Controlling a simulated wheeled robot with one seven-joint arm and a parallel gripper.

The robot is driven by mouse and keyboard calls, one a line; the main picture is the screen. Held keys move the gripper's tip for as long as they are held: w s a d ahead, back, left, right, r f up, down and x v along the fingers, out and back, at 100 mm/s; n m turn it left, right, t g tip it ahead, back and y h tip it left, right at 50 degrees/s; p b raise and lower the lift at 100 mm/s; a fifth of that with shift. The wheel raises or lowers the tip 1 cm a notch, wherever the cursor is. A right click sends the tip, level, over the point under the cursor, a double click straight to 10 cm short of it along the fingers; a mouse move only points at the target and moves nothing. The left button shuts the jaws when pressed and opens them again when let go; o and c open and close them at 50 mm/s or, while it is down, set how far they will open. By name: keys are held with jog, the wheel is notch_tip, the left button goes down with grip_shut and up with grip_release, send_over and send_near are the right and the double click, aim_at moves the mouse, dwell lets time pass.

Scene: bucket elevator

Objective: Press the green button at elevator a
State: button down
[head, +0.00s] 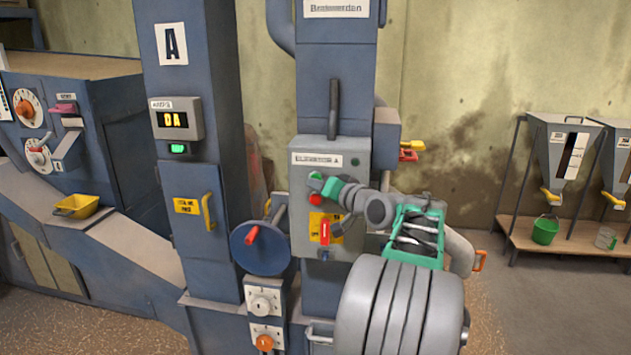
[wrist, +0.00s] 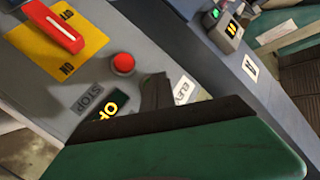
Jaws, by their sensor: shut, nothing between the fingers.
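The grey control box (head: 355,152) at elevator A carries a label plate at its top. A small green button (head: 316,176) shows just above the red stop button (head: 315,199). My gripper (head: 325,184) is shut and empty, its tip at the green button; I cannot tell if it touches. In the wrist view my dark fingertips (wrist: 156,92) are close to the box face, beside the red button (wrist: 122,64) and STOP label. The green button is hidden there, behind my fingers or gripper body.
A red switch (head: 325,232) on a yellow plate sits below on the same box. A blue handwheel (head: 261,247) stands to its left. A display (head: 175,119) on the column marked A is lit and has a green lamp below. Hoppers (head: 566,145) stand far right.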

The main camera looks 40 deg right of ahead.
jog(key=shift+w+d, duration=0.3)
jog(key=shift+d, duration=0.1)
dwell(0.5)
jog(key=shift+s+a+b, duration=0.5)
jog(key=shift+s+a, duration=0.05)
jog(key=shift+a, duration=0.15)
jog(key=s+a+b, duration=0.1)
jog(key=a, duration=0.1)
jog(key=s+a+b, duration=0.2)
dwell(0.5)
dwell(0.6)
